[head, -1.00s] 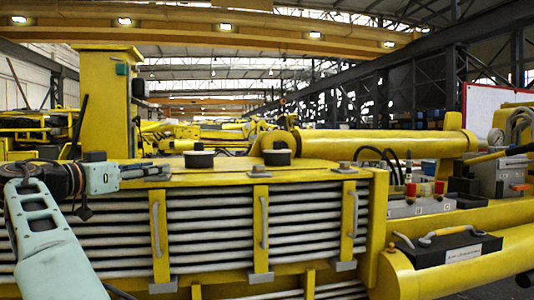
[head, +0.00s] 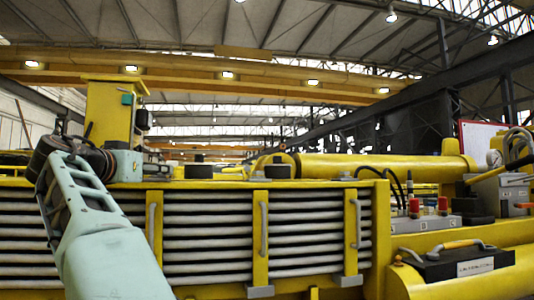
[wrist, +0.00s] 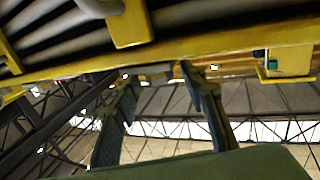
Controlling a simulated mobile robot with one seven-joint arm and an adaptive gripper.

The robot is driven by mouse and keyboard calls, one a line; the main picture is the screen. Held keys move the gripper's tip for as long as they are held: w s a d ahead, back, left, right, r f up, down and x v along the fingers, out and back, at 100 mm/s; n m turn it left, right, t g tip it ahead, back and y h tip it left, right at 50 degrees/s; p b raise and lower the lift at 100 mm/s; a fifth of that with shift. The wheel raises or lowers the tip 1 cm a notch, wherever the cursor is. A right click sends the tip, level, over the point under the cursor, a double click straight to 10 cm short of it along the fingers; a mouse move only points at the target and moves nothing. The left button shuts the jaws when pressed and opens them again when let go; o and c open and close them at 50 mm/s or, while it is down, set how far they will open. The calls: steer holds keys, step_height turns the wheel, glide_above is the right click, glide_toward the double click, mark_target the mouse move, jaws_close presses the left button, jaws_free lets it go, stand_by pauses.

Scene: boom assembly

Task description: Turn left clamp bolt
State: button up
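My gripper (head: 155,172) is at the top edge of the yellow frame (head: 218,184), at the upper end of the left yellow clamp strap (head: 154,228). In the head view its fingers are small and partly hidden, and the left clamp bolt cannot be made out clearly. In the upside-down wrist view my gripper (wrist: 159,74) has its two dark fingers spread apart. Their tips are at the yellow beam's edge, with a grey clamp piece (wrist: 152,69) between or just behind them. I cannot tell whether they touch it.
The middle clamp strap (head: 260,236) and right clamp strap (head: 351,232) stand further right. A yellow post (head: 108,112) rises behind my wrist. Two black round caps (head: 199,169) sit on top of the frame. A black case (head: 460,262) lies at the right. Air above the frame is clear.

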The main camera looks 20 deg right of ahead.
steer(key=shift+s+d+f+n+t+y+b, duration=0.1)
steer(key=shift+d+f+n+t+y+b, duration=0.2)
steer(key=shift+n+y+b, duration=0.5)
steer(key=shift+d+r+n+t+y+b, duration=0.15)
steer(key=shift+n+y+b, duration=0.15)
steer(key=shift+y, duration=0.25)
steer(key=shift+r+n+t+y+b, duration=0.15)
steer(key=shift+n+y+b, duration=0.1)
steer(key=shift+y, duration=0.3)
steer(key=shift+d+r+n+y+p, duration=0.15)
steer(key=shift+n+y+p, duration=0.35)
steer(key=shift+y, duration=0.4)
steer(key=shift+a+r+n+y+p, duration=0.1)
steer(key=shift+n+y+p, duration=0.2)
steer(key=shift+n+y, duration=0.5)
steer(key=y+p, duration=0.2)
steer(key=p, duration=0.1)
steer(key=shift+d+r+n, duration=0.1)
steer(key=shift+n, duration=0.25)
steer(key=n+y+p, duration=0.1)
steer(key=p, duration=0.2)
steer(key=n+y+p, duration=0.1)
steer(key=p, duration=0.2)
steer(key=y+p, duration=0.2)
steer(key=p, duration=0.1)
steer(key=shift+d+n+g, duration=0.3)
steer(key=shift+n+g, duration=0.1)
